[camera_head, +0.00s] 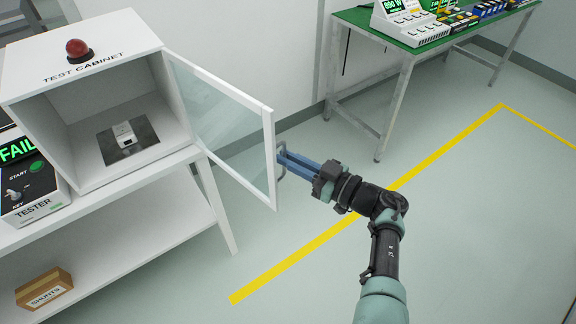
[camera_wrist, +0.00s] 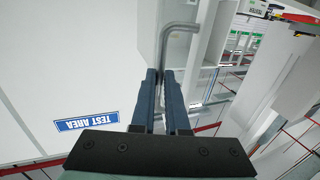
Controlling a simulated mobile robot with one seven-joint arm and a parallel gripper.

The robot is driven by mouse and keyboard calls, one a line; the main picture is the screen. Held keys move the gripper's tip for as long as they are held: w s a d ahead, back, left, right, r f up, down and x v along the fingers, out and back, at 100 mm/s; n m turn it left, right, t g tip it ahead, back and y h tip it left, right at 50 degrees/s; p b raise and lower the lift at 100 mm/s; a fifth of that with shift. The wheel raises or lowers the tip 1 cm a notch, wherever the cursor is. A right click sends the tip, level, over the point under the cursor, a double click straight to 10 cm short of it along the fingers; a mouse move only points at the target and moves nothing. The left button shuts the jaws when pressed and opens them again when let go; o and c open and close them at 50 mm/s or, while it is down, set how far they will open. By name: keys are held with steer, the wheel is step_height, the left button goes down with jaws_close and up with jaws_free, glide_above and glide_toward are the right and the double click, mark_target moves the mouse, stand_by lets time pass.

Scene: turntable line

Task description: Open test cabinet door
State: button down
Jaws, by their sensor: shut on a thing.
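The white test cabinet (camera_head: 95,62) stands on a white bench at the left, its front open. Its glazed door (camera_head: 222,118) is swung out to the right, wide of the opening. My gripper (camera_head: 283,160) is shut on the door handle at the door's outer edge. In the wrist view, the handle (camera_wrist: 181,27) is a grey bent bar running down between my blue fingers (camera_wrist: 163,88). A red dome (camera_head: 78,47) is on the cabinet's top.
A tester (camera_head: 32,190) reading FAIL stands left of the cabinet. A SHUNTS box (camera_head: 44,288) is on the lower shelf. A green-topped table (camera_head: 372,22) with devices stands at the back right. Floor around my arm is clear, with yellow tape lines (camera_head: 285,262).

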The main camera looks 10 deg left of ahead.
steer(key=shift+w+a+r, duration=0.1)
steer(key=shift+a+r, duration=0.15)
steer(key=c, duration=0.9)
jaws_free()
steer(key=shift+a+f, duration=0.15)
steer(key=shift+c, duration=0.2)
steer(key=shift+d, duration=0.3)
steer(key=v, duration=1.2)
steer(key=shift+d, duration=0.3)
